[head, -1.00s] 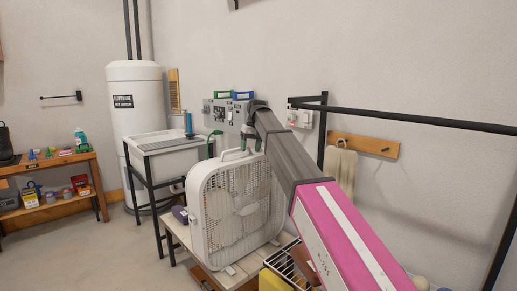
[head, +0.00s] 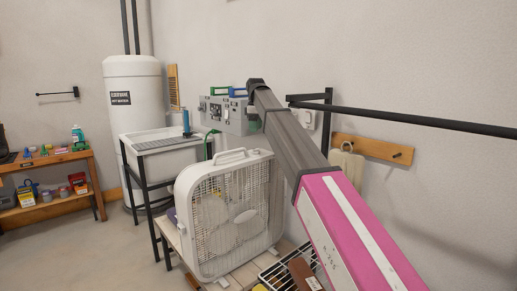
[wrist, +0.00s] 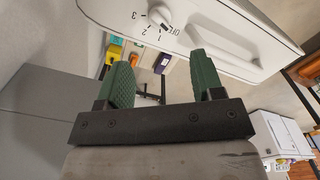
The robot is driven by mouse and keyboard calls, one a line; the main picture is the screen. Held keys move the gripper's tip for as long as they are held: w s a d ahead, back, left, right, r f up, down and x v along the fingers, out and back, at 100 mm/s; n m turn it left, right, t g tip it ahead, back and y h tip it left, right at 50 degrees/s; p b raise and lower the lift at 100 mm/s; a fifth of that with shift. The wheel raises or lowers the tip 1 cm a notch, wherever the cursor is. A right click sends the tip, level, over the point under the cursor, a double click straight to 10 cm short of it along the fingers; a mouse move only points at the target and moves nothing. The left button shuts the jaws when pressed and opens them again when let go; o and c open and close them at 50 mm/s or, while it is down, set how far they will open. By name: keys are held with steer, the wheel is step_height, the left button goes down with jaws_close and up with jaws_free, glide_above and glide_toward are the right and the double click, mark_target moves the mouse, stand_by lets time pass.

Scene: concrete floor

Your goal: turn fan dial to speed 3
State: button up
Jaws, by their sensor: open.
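The white box fan (head: 228,215) stands upright on a low slatted wooden bench in the head view. In the wrist view its white top panel (wrist: 235,25) crosses the upper part, with a round dial (wrist: 158,14) near the top edge. Marks 3, 2, 1 and OFF are printed around the dial; which mark it points to is not clear. My gripper (wrist: 153,62) is open and empty, its two green fingers spread below the dial in the picture and apart from it.
A grey utility sink (head: 165,150) on a black frame stands behind the fan, beside a white water heater (head: 133,95). A black rail (head: 420,120) runs at right. A wire rack (head: 285,268) is right of the fan.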

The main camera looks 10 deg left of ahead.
mark_target(256, 149)
step_height(256, 149, down, 11)
steer(key=shift+r, duration=0.15)
stand_by(0.4)
steer(key=c, duration=0.9)
